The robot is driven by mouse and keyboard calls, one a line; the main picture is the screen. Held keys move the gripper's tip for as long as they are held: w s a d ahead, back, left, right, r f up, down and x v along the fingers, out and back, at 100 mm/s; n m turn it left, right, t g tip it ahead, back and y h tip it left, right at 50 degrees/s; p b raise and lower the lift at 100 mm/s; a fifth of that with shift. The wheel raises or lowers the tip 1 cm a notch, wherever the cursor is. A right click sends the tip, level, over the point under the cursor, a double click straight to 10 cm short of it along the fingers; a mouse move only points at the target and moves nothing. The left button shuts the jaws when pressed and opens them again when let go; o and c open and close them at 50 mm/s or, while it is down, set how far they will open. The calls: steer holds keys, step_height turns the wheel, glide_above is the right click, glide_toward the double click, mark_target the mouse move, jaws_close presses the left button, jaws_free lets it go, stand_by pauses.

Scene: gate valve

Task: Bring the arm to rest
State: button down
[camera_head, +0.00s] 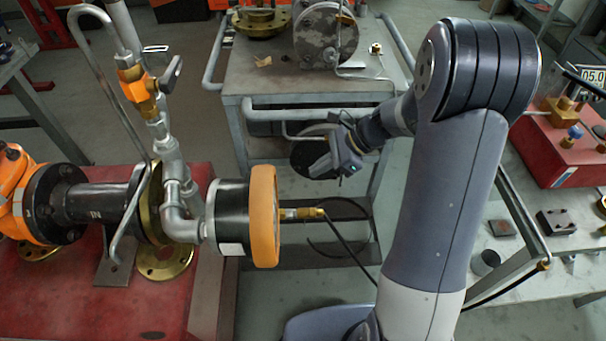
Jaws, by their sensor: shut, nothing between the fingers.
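My arm rises from the lower middle to the upper right and bends back toward the centre. My gripper (318,170) is at its end, left of the upper arm, pointing left and a little down. It looks shut, with nothing seen between its fingers. It hangs in front of the grey cart, apart from the pipework. The pipe assembly with an orange-rimmed black flange (264,215) stands to the left of my gripper, with a clear gap between them.
A grey cart (238,80) with metal parts on top stands behind my gripper. The pipework rests on a red table (80,300) at left. A red box (560,150) and small blocks lie on a bench at right. A black hose (345,245) runs from the flange's brass fitting (303,213).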

steer(key=shift+v, duration=1.75)
steer(key=w+a+f+b, duration=0.1)
steer(key=a+f, duration=0.6)
steer(key=a, duration=0.4)
steer(key=shift+a, duration=0.4)
